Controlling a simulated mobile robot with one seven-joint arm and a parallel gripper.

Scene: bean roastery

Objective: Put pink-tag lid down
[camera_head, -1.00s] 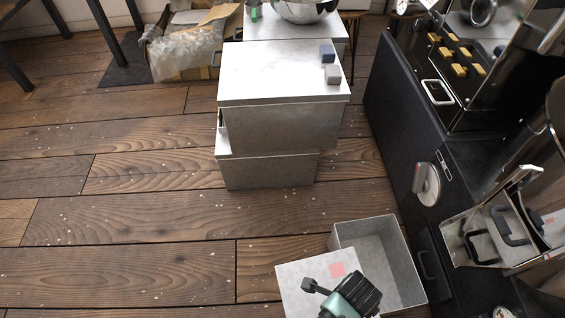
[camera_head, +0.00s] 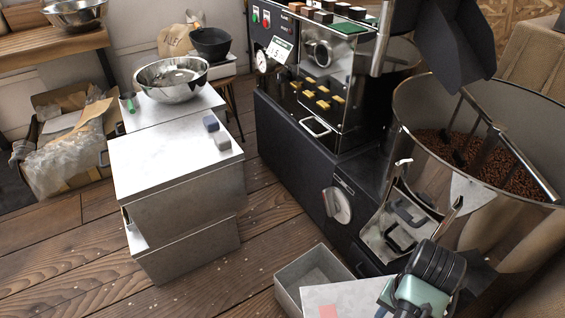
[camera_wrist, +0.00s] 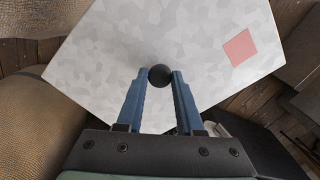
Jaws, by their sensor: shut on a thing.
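The pink-tag lid is a pale grey mottled plate (camera_head: 348,292) with a pink square tag (camera_head: 328,312), low in the head view. In the wrist view the lid (camera_wrist: 215,45) fills the upper middle, its pink tag (camera_wrist: 240,47) at the right. My gripper (camera_wrist: 159,75) is shut on the lid's round black knob, one blue finger on each side. In the head view the lid overlaps the front right of an open grey metal bin (camera_head: 288,298). The fingertips are hidden there behind my wrist, and the height of the lid is unclear.
Two stacked metal bins (camera_head: 185,205) stand at left, the upper covered, with two small blocks (camera_head: 216,133) on top. A steel bowl (camera_head: 172,78) is behind. The dark roaster (camera_head: 300,150) and its bean drum (camera_head: 490,165) occupy the right. Wooden floor (camera_head: 60,255) is free at lower left.

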